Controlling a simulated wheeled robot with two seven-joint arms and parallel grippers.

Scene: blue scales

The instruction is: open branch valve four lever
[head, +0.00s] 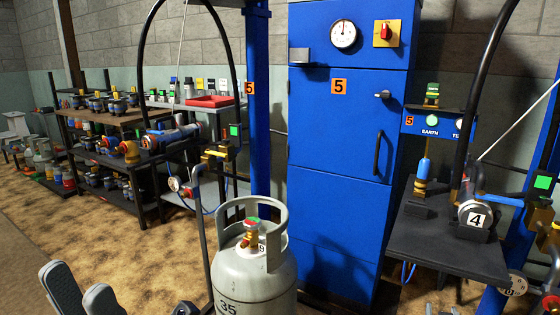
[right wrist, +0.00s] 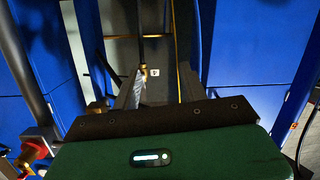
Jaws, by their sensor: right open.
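A round metal fitting with a white "4" tag (head: 477,219) sits at the right edge of the dark table in the head view. A thick black hose rises behind it. My right gripper (right wrist: 160,90) is open in the right wrist view, with nothing seen held. A small white tag (right wrist: 155,72) and a brass fitting (right wrist: 143,71) show beyond its fingers.
A grey gas cylinder (head: 255,280) stands in front at the middle. A tall blue cabinet (head: 340,150) stands behind it. The dark side table (head: 440,245) stands at the right. Shelves with fittings (head: 105,150) stand at the left. Sandy floor (head: 140,255) lies open between.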

